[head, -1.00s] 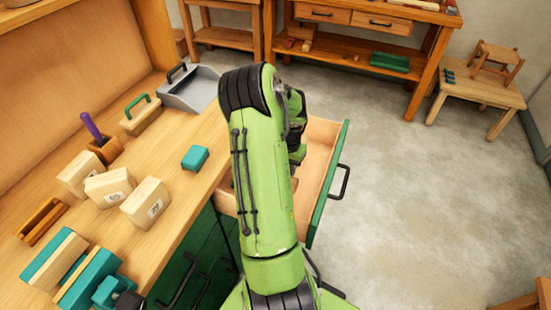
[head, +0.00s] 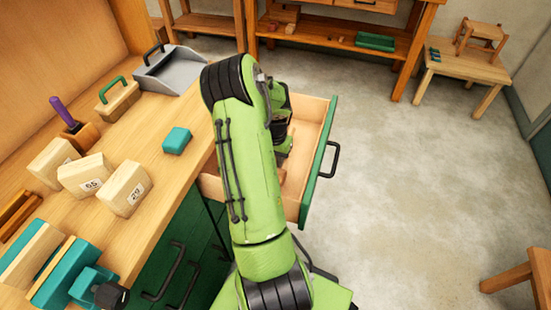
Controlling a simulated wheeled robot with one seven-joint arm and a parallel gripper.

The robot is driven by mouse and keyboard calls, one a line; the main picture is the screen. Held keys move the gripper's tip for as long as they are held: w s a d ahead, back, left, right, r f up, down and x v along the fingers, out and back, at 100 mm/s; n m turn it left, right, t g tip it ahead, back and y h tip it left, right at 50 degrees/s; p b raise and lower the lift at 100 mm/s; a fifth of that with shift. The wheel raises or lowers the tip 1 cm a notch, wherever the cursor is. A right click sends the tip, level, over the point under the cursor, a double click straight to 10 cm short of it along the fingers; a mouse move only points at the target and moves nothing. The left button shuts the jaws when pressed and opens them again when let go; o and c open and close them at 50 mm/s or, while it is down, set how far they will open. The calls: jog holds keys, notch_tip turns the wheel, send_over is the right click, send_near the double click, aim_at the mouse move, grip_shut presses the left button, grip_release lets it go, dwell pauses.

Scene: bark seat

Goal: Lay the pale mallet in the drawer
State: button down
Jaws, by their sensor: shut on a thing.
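The green-fronted drawer (head: 319,165) is pulled open from the bench, its pale wooden inside partly hidden by my arm. My gripper (head: 284,150) is over the drawer, mostly behind my green forearm. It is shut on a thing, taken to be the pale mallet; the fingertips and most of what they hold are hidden. A small wood-coloured piece shows below the gripper beside my arm, and I cannot tell whether it is part of the mallet or whether it touches the drawer floor.
The bench top (head: 155,195) at left holds pale numbered blocks (head: 125,188), a teal block (head: 177,140), a grey dustpan (head: 172,68), a green-handled block (head: 117,98) and a purple-handled tool (head: 64,112). A shelf bench (head: 340,43) and a small table (head: 465,65) stand behind.

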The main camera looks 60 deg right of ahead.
jog(key=shift+f+b, duration=0.25)
jog(key=shift+b, duration=0.05)
dwell(0.5)
jog(key=c, duration=0.6)
grip_release()
jog(key=shift+o, duration=0.2)
jog(key=shift+r+p, duration=2.55)
jog(key=shift+r, duration=1)
